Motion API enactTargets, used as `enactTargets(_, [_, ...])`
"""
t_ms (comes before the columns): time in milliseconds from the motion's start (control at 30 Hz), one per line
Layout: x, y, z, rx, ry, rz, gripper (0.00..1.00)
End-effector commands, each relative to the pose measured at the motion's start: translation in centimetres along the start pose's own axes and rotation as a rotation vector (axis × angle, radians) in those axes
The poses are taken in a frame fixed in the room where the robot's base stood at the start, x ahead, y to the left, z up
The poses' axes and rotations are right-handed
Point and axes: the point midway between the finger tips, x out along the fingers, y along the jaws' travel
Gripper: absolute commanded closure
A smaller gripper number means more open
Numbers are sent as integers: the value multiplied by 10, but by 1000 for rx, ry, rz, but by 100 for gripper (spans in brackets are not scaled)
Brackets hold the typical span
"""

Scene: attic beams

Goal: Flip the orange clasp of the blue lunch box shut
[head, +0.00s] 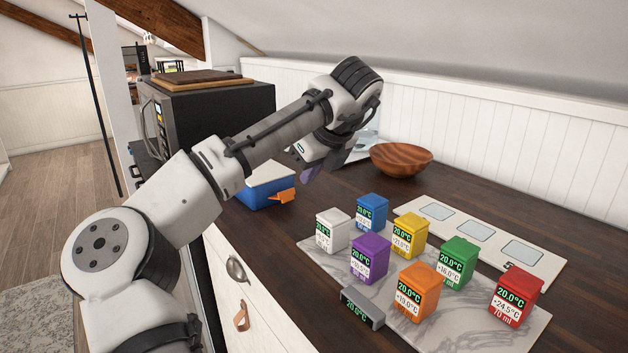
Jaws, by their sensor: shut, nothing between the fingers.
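The blue lunch box (262,193) stands on the dark wooden counter, left of the marbled board, with a pale lid (268,174) on it. Its orange clasp (282,196) sticks out at the front right side of the box; it looks swung outward, not flat against the wall. My gripper (310,176) is just above and right of the box, pointing down, with purplish fingertips showing. It is shut and empty, apart from the clasp.
Several coloured lidded containers with temperature displays, including an orange one (415,292), stand on a marbled board (328,262). A microwave-like black appliance (235,115) stands back left. A pale panel (480,240) lies at right.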

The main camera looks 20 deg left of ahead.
Motion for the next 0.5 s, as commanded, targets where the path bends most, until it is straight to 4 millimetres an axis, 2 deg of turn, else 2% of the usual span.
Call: enactTargets(500, [5,2,-1,28,14,25,100])
